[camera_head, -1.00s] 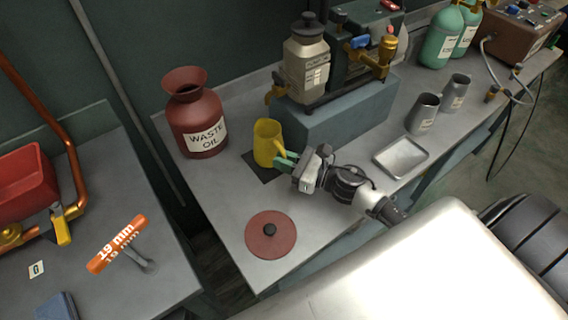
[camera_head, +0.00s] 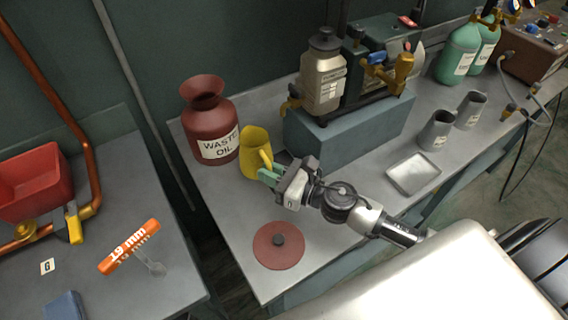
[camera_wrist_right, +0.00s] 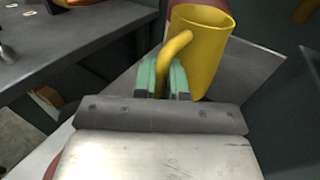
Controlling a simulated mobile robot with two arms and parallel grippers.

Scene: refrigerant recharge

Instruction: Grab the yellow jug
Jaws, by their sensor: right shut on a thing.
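The yellow jug (camera_head: 252,155) is near the left part of the bench in the head view, just right of the waste oil can. It looks slightly tilted, and I cannot tell whether its base touches the bench. My right gripper (camera_head: 268,176) is shut on the jug's handle. In the right wrist view, the green fingers of my right gripper (camera_wrist_right: 162,78) close around the handle of the yellow jug (camera_wrist_right: 207,50), whose open mouth faces up. My left gripper is not in view.
The dark red waste oil can (camera_head: 212,130) stands close to the jug. A red round lid (camera_head: 279,252) lies at the bench's front. A blue-grey block (camera_head: 350,130) carries a pump. A metal tray (camera_head: 413,173) and two grey cups stand to the right.

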